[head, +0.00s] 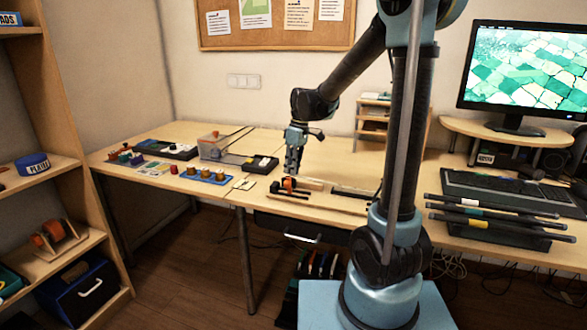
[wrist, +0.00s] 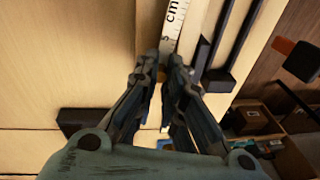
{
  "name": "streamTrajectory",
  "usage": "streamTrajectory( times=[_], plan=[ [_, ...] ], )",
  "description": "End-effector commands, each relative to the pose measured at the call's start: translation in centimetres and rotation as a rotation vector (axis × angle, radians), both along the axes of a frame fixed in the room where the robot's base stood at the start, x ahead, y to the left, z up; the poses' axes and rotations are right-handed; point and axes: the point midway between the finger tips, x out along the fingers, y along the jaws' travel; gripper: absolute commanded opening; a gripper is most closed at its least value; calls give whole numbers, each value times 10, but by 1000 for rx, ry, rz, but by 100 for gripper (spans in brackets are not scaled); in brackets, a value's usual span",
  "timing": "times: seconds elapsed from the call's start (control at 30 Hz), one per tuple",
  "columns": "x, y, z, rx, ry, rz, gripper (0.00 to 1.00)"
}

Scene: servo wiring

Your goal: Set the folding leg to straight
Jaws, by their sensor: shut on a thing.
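My gripper (head: 293,168) is low over the middle of the table, its fingers pointing down. In the wrist view my gripper's (wrist: 163,62) fingertips are close together at the near end of a pale strip (wrist: 174,22) marked "cm". This strip seems to be the folding leg; the fingers hide its end and its joint, and its angle cannot be told. In the head view a small orange part (head: 289,184) lies right beneath the gripper, near a black bar (head: 355,192).
The wooden table (head: 160,130) carries a row of brass-coloured knobs (head: 205,174), a clear box (head: 210,146) and black modules on the left. A keyboard (head: 500,190) and monitor (head: 527,68) stand on the right. In the wrist view a black block (wrist: 82,121) lies left of the fingers.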

Motion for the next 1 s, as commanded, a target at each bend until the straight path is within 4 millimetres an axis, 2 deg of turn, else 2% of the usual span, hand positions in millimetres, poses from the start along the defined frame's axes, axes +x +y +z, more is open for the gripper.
streamTrajectory(
  times=[0.33, 0.37, 0.43, 0.8, 1.0],
  plan=[
    [0, 0, 0, 0, 0, 1, 0],
    [0, 0, 0, 0, 0, 1, 16],
    [0, 0, 0, 0, 0, 1, 32],
    [0, 0, 1, 0, 0, 1, 32],
    [2, -3, 18, 0, 0, 0, 32]
  ],
)
